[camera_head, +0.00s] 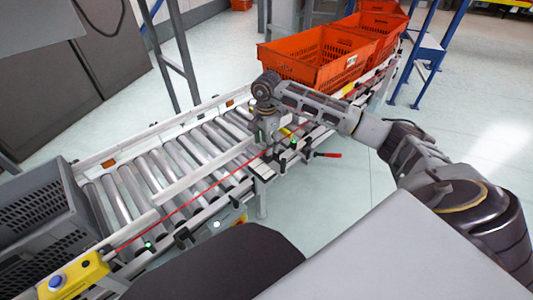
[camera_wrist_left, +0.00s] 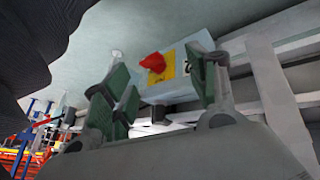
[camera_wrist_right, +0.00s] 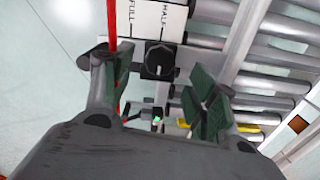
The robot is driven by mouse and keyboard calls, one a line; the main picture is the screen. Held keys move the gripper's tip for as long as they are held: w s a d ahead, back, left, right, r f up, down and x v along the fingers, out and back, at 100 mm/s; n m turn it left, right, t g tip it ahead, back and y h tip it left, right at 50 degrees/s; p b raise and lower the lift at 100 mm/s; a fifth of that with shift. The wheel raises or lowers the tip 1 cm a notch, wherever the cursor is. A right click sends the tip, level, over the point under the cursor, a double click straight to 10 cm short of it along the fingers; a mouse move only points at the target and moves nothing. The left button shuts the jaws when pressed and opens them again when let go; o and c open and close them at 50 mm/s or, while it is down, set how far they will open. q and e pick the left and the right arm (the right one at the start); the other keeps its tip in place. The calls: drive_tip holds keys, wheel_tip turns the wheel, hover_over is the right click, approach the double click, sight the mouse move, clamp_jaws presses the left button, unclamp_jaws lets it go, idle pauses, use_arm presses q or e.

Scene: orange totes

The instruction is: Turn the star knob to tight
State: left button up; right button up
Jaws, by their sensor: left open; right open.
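A black knob (camera_wrist_right: 159,60) with a light pointer mark shows in the right wrist view, at the end of a white plate (camera_wrist_right: 158,20) marked FULL and HALF. No tight mark is readable. My right gripper (camera_wrist_right: 160,82) is open, its green-padded fingers on either side of the knob in the picture; contact cannot be told. In the head view my right gripper (camera_head: 270,132) is over the conveyor's near rail and hides the knob. My left gripper (camera_wrist_left: 160,82) is open and empty, seen only in its wrist view, facing a red knob (camera_wrist_left: 153,62) on a yellow plate.
The roller conveyor (camera_head: 165,170) crosses the head view, with a red cord along its near side. A red handle (camera_head: 328,154) sticks out nearby. A grey crate (camera_head: 45,220) stands at the left end. Orange totes (camera_head: 318,55) stand beyond my right gripper. The floor at right is clear.

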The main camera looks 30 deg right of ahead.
use_arm(q)
drive_tip(key=shift+w+d+f+t+b, duration=0.15)
drive_tip(key=shift+f+b, duration=0.15)
drive_tip(key=shift+f, duration=0.45)
drive_tip(key=shift+s+d+f+t+b, duration=0.15)
drive_tip(key=shift+f+b, duration=0.15)
drive_tip(key=shift+f, duration=0.4)
use_arm(e)
drive_tip(key=shift+f, duration=2.3)
use_arm(q)
drive_tip(key=shift+w, duration=0.1)
use_arm(e)
drive_tip(key=shift+c, duration=0.3)
drive_tip(key=c, duration=1)
